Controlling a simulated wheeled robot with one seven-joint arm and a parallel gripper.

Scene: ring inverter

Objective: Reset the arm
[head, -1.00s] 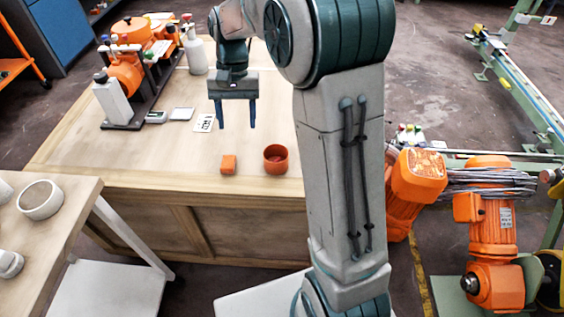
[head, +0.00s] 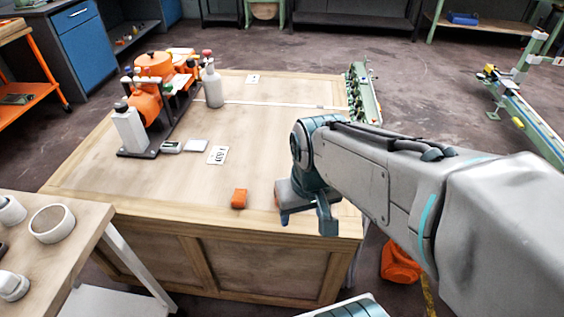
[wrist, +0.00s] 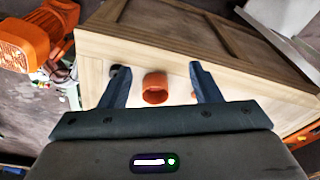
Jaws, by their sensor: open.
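My gripper (head: 305,219) is over the front right part of the wooden table (head: 120,195) in the head view, with its fingers pointing down near the front edge. In the wrist view my gripper (wrist: 160,88) is open, its two fingers apart with nothing held between them.
An orange machine (head: 150,95) with bottles stands on the table's left. A white card (head: 217,155) and small devices lie beside it. A side table with a white bowl (head: 52,223) is at lower left. Orange equipment (head: 399,262) stands on the floor at right.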

